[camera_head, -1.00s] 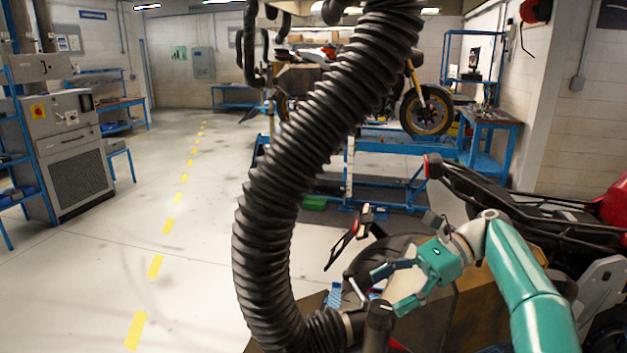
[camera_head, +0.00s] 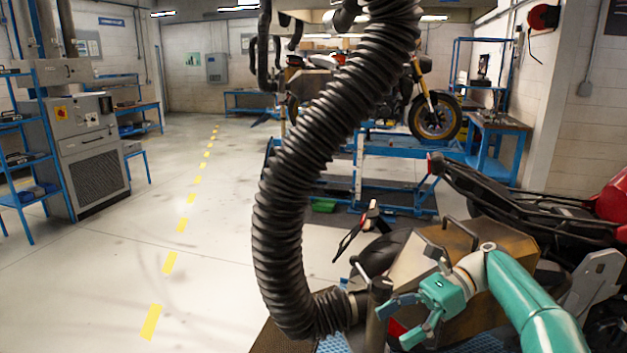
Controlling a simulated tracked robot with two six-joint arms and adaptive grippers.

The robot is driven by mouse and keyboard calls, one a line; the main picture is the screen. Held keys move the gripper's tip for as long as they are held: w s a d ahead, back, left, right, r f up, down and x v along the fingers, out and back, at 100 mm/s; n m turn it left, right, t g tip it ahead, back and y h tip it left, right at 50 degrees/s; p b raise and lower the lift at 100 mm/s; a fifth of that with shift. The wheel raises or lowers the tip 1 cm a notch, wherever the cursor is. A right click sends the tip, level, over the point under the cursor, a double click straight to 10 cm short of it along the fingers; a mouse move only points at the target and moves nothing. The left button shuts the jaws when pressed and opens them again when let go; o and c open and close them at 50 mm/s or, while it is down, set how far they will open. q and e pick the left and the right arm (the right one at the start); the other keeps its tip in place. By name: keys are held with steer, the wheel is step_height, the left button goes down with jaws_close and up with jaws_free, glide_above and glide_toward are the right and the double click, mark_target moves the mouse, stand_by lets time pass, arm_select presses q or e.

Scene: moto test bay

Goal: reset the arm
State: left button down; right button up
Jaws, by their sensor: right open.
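My right arm (camera_head: 528,300) is teal with a pale wrist joint and comes in from the lower right. My right gripper (camera_head: 394,322) is teal and open, with its fingers spread and pointing left. Behind the gripper is a brown box-like part (camera_head: 470,245). My left gripper is not in view.
A thick black ribbed hose (camera_head: 285,205) hangs through the middle. A motorcycle frame with red parts (camera_head: 520,200) is at right. A motorcycle (camera_head: 432,117) stands on a blue lift (camera_head: 400,146) behind. A grey cabinet (camera_head: 92,150) is at left. The floor around the yellow dashes is clear.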

steer(key=s+a+f+h, duration=0.1)
steer(key=s+a+f, duration=0.15)
steer(key=f, duration=0.65)
steer(key=s+a+f+m+h, duration=0.1)
steer(key=s+f, duration=0.3)
steer(key=f, duration=0.4)
steer(key=s+a+f+h, duration=0.1)
steer(key=s+f, duration=0.3)
steer(key=f, duration=0.5)
steer(key=s+d+f+n+t+h+b, duration=0.1)
steer(key=s+f+n+h, duration=0.2)
steer(key=s+f+n, duration=0.5)
steer(key=s+f+n+t+h, duration=0.1)
steer(key=s+f+n+h, duration=0.2)
steer(key=s+f, duration=0.65)
steer(key=w+r+n+t, duration=0.1)
steer(key=n, duration=0.1)
steer(key=w+d+r+n+t, duration=0.1)
steer(key=n+t, duration=0.1)
steer(key=shift+w, duration=0.3)
